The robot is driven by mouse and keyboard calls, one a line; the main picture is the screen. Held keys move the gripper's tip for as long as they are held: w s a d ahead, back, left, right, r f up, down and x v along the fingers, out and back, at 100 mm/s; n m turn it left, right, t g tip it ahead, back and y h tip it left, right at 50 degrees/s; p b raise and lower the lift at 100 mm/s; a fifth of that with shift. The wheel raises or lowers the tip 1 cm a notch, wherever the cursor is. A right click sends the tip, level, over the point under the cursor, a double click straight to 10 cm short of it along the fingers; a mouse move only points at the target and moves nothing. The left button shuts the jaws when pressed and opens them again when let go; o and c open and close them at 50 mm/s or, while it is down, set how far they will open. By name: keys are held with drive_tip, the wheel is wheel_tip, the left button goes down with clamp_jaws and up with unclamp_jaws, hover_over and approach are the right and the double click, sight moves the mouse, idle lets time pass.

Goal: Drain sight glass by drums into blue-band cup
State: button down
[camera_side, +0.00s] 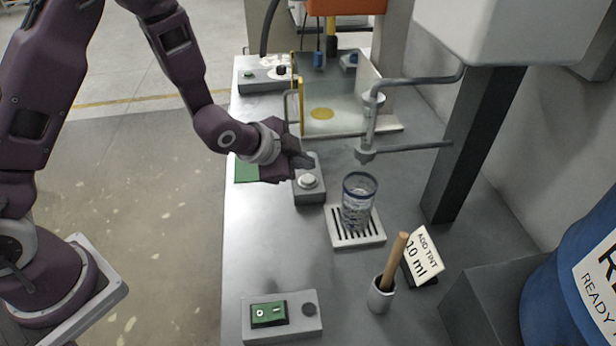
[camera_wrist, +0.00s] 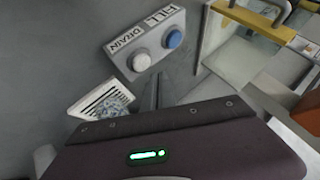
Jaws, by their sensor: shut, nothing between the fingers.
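A grey button box (camera_side: 309,194) stands on the bench; in the wrist view (camera_wrist: 150,47) it is labelled FILL and DRAIN. Its white button (camera_wrist: 142,62) is beside DRAIN and its blue button (camera_wrist: 174,39) beside FILL. My gripper (camera_side: 304,161) is shut and empty, close above the box, hiding the blue button in the side view. I cannot tell whether it touches the box. A clear cup with a blue band at its rim (camera_side: 358,200) stands upright on a white slotted tray (camera_side: 343,240), below the sight glass pipework (camera_side: 368,125). The cup's liquid level is unclear.
A clear-walled case (camera_side: 335,100) stands behind. A blue drum (camera_side: 575,275) is at right.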

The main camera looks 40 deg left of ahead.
drive_tip(key=shift+r, duration=2.05)
wheel_tip(320, 180, up, 5)
drive_tip(key=n, duration=0.2)
hover_over(304, 180)
drive_tip(key=s+a, duration=0.2)
drive_tip(key=s, duration=0.1)
drive_tip(key=s+a+r+n+g+y, duration=0.1)
drive_tip(key=s+a+r+n, duration=0.25)
drive_tip(key=s+r, duration=0.5)
drive_tip(key=s+a+r+n+g, duration=0.1)
drive_tip(key=s+n, duration=0.4)
drive_tip(key=s, duration=1.4)
drive_tip(key=shift+s+r+g, duration=0.25)
drive_tip(key=shift+r+g, duration=0.25)
drive_tip(key=shift+g, duration=0.2)
